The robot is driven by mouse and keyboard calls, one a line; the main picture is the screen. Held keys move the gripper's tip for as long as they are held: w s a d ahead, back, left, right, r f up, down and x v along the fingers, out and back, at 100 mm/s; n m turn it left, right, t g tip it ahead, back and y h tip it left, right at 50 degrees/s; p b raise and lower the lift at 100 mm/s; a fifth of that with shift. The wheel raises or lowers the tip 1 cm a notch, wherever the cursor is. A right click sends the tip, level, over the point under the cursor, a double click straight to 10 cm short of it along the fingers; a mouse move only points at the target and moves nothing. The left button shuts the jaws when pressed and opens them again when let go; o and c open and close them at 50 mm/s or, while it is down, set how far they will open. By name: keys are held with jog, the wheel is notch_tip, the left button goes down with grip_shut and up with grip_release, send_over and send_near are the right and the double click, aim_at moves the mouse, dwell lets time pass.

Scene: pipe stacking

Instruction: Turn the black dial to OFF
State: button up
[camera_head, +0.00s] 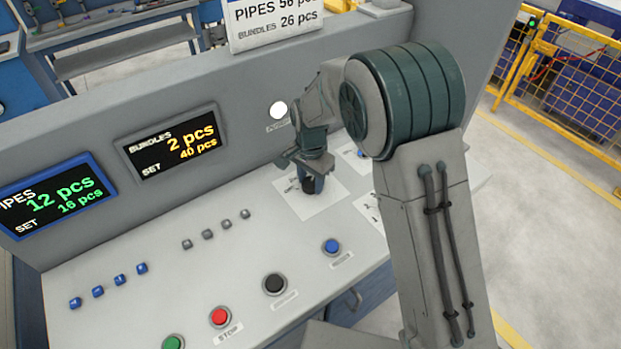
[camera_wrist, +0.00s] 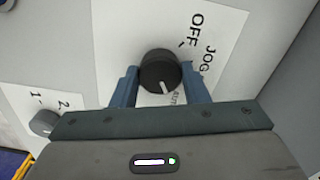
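The black dial (camera_wrist: 160,70) sits on a white label plate (camera_wrist: 120,30) in the wrist view. Its white pointer mark faces down in the picture, toward a partly hidden label and away from OFF and JOG, printed at upper right. My gripper (camera_wrist: 160,74) has one blue finger on each side of the dial; both inner edges appear to meet its sides. In the head view, my gripper (camera_head: 309,181) points down at the dial, which is mostly hidden beneath it.
A smaller grey dial (camera_wrist: 44,122) marked 1 and 2 is nearby. The console also holds a blue button (camera_head: 331,246), black button (camera_head: 275,284), red STOP button (camera_head: 220,317) and green button (camera_head: 173,343). The upright panel with displays (camera_head: 172,143) stands behind.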

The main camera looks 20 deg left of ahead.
jog(key=shift+c, duration=0.6)
jog(key=n+b, duration=0.3)
jog(key=n, duration=0.2)
jog(key=shift+w+n, duration=0.1)
jog(key=shift+n, duration=0.3)
jog(key=n+b, duration=0.1)
jog(key=n, duration=0.2)
jog(key=shift+n, duration=0.3)
jog(key=n, duration=0.3)
jog(key=shift+r+n, duration=0.1)
jog(key=shift+n, duration=0.2)
jog(key=n, duration=1)
jog(key=shift+n, duration=0.4)
